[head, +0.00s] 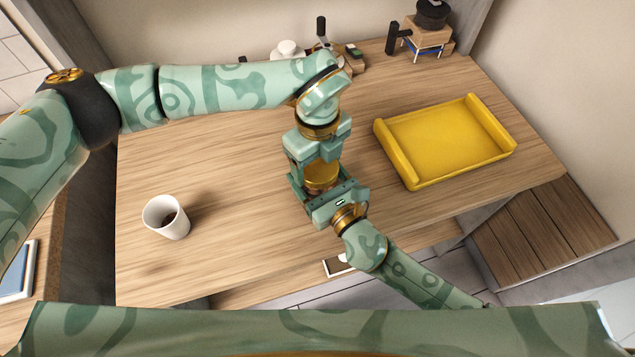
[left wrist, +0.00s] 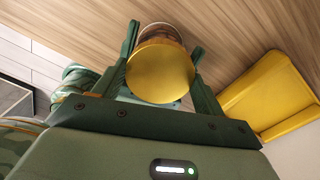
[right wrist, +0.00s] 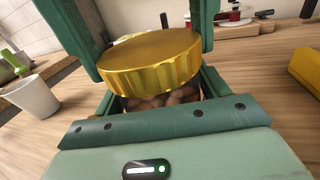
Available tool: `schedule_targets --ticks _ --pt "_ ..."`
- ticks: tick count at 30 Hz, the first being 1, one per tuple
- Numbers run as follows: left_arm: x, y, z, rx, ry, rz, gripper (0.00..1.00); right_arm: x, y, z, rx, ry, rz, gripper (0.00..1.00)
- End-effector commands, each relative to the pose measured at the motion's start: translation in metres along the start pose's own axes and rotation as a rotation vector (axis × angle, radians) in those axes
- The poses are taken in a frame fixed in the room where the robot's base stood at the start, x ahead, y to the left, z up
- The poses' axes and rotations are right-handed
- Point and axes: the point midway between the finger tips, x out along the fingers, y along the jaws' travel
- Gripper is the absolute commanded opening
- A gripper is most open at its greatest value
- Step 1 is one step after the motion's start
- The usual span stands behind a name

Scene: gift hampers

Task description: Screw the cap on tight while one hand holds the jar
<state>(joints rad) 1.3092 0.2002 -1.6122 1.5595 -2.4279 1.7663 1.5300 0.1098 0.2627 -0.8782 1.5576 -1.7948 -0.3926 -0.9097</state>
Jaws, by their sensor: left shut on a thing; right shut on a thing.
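The gold ribbed cap (head: 321,174) sits at the top of the jar, level with it; how far it is threaded I cannot tell. It also shows in the left wrist view (left wrist: 160,72) and the right wrist view (right wrist: 150,62). My left gripper (head: 318,160) comes from above and is shut on the cap, a finger on each side. The jar (right wrist: 165,97) has clear walls with brown, rounded contents; its upper part is hidden under the cap. My right gripper (head: 326,193) is shut around the jar's body from the front. The jar's base is hidden in the head view.
A white cup (head: 166,217) stands on the wooden table (head: 240,240) at the left. A yellow tray (head: 445,140) lies empty at the right. Several small items, including a black-topped wooden grinder (head: 428,36), stand along the back. The table between cup and grippers is clear.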

Motion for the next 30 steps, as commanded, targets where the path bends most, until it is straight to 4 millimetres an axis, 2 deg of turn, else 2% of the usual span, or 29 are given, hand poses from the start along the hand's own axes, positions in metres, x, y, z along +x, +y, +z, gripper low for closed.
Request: schedule_targets --ticks 2,5,12,15,18,19,23,24,26,30 --pt "-0.0005 -0.0005 0.0005 0.078 -0.003 -0.001 0.44 -0.0001 -0.0002 -0.0003 -0.001 0.001 0.0 0.1" --pt "-0.0011 -0.0008 0.0011 0.324 -0.005 -0.001 0.44 -0.0001 -0.0001 -0.0003 -0.001 0.001 0.0 0.1" --pt "-0.0005 -0.0011 0.0008 1.192 -0.005 0.001 0.44 -0.0001 -0.0002 -0.0003 -0.001 0.001 0.0 0.1" --pt "-0.0001 -0.0009 0.001 1.516 -0.005 0.003 0.44 -0.0001 -0.0002 -0.0003 -0.001 0.001 0.0 0.1" --pt "0.0002 -0.001 0.0007 1.762 -0.005 0.002 0.44 -0.0002 -0.0002 -0.0003 -0.001 0.001 0.0 0.1" --pt "0.0002 -0.0009 0.0005 1.816 -0.003 0.002 0.44 -0.0002 -0.0002 -0.0003 -0.001 0.001 0.0 0.1" --pt "0.0006 -0.0007 0.0002 1.815 -0.001 0.0 0.44 -0.0002 -0.0002 -0.0004 -0.001 0.001 0.0 0.1" --pt "0.0006 -0.0007 0.0002 1.815 -0.002 0.0 0.74 -0.0002 -0.0002 -0.0004 -0.001 0.001 0.0 0.1" --pt "0.0006 -0.0007 0.0003 1.814 -0.002 0.0 0.91 -0.0002 -0.0002 -0.0003 -0.001 0.001 0.0 0.1" --pt "0.0008 -0.0006 0.0001 1.813 -0.001 0.0 0.93 -0.0002 -0.0001 -0.0004 -0.001 0.001 0.0 0.1"
